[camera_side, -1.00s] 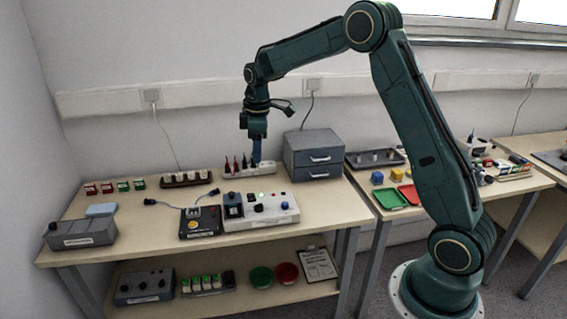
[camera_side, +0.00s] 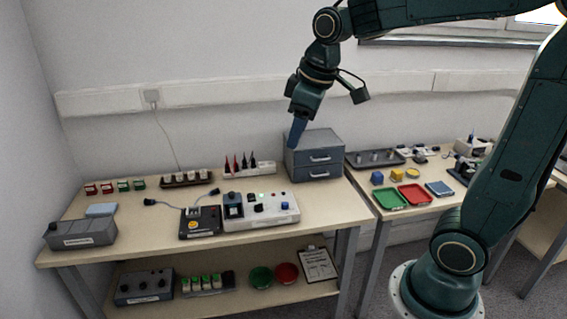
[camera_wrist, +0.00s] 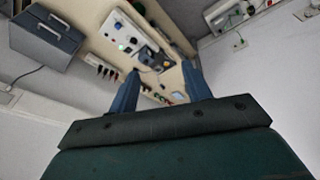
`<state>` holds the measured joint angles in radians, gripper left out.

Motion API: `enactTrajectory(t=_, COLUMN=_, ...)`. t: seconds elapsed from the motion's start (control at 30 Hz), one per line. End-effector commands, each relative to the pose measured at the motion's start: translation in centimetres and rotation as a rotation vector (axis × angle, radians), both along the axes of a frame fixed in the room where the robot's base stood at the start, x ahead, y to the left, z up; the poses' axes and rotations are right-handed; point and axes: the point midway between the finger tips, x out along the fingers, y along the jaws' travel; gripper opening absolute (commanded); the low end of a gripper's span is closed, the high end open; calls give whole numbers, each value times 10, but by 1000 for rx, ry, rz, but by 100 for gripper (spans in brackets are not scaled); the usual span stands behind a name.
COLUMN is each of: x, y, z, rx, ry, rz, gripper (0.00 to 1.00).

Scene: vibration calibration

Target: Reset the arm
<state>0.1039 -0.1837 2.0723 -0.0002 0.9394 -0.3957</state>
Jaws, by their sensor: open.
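My gripper (camera_side: 297,133) hangs in the air in front of the two-drawer grey cabinet (camera_side: 315,157), above the left bench in the side view. In the wrist view my gripper (camera_wrist: 163,84) shows two blue fingers spread apart with nothing between them. The bench with its devices lies beyond the fingers there. From the side view the two fingers overlap and look like one blue piece.
The left bench holds a rack with red and dark pointed tools (camera_side: 246,166), a white control box (camera_side: 262,209), a black tester (camera_side: 200,221) and a grey box (camera_side: 80,233). The right bench holds green (camera_side: 391,198) and red (camera_side: 415,194) trays. Air above is free.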

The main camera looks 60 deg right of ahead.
Motion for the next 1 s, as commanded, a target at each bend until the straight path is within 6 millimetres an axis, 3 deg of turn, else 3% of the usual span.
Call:
enactTrajectory(t=0.3, x=-67, y=19, z=4, rx=50, ry=-81, rz=-108, gripper=49)
enactTrajectory(t=0.6, x=-123, y=30, z=-8, rx=108, ry=-150, rz=-207, gripper=49)
enactTrajectory(t=0.8, x=-144, y=33, z=-18, rx=138, ry=-176, rz=-249, gripper=49)
enactTrajectory(t=1.0, x=-150, y=34, z=-21, rx=146, ry=-183, rz=-262, gripper=49)
